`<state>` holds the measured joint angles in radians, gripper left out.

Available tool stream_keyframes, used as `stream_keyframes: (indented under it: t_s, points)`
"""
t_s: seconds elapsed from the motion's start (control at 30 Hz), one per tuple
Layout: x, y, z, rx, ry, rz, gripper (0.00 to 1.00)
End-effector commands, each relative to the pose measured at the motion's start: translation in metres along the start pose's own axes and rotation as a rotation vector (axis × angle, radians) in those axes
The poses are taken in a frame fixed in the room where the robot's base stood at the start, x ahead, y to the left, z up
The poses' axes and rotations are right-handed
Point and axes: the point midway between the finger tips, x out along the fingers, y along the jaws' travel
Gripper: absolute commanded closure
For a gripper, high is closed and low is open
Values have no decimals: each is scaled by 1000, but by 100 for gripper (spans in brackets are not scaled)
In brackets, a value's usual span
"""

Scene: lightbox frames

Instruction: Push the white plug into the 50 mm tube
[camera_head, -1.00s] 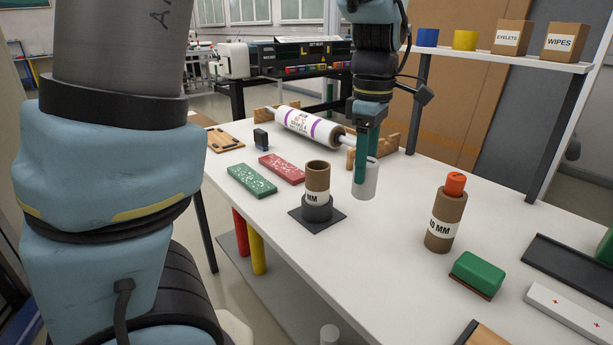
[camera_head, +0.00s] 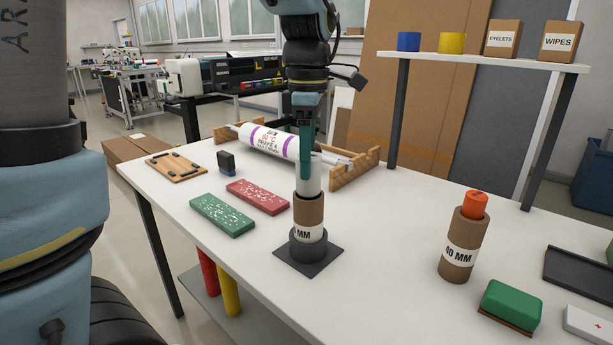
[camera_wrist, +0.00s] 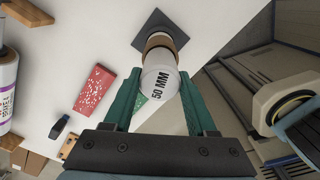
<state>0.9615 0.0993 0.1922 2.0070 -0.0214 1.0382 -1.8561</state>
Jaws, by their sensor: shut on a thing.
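The white plug (camera_head: 312,178) is upright in my gripper (camera_head: 306,168), between its green fingers. In the wrist view the plug's end (camera_wrist: 161,84) reads "50 MM" and sits between both fingertips (camera_wrist: 158,92). The brown cardboard tube (camera_head: 308,212), its label partly showing "MM", stands upright in a dark round holder on a square base (camera_head: 308,252). The plug is over the tube's mouth, its lower end at the rim. I cannot tell whether that end is inside. In the wrist view the tube (camera_wrist: 160,42) shows just beyond the plug.
A 40 MM tube (camera_head: 462,245) with an orange plug (camera_head: 475,204) stands to the right. A green block (camera_head: 511,304) lies in front of it. Red (camera_head: 258,197) and green (camera_head: 222,214) speckled bars lie left. A white roll (camera_head: 270,141) on wooden supports is behind.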

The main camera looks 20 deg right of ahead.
Motion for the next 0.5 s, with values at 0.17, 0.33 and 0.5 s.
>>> stream_keyframes:
  t_s: [0.17, 0.33, 0.5]
  points:
    - [25, 0, 0, 0, 1, -3, 100]
    - [36, 0, 0, 0, 0, 0, 100]
    - [36, 0, 0, 0, 0, 1, 100]
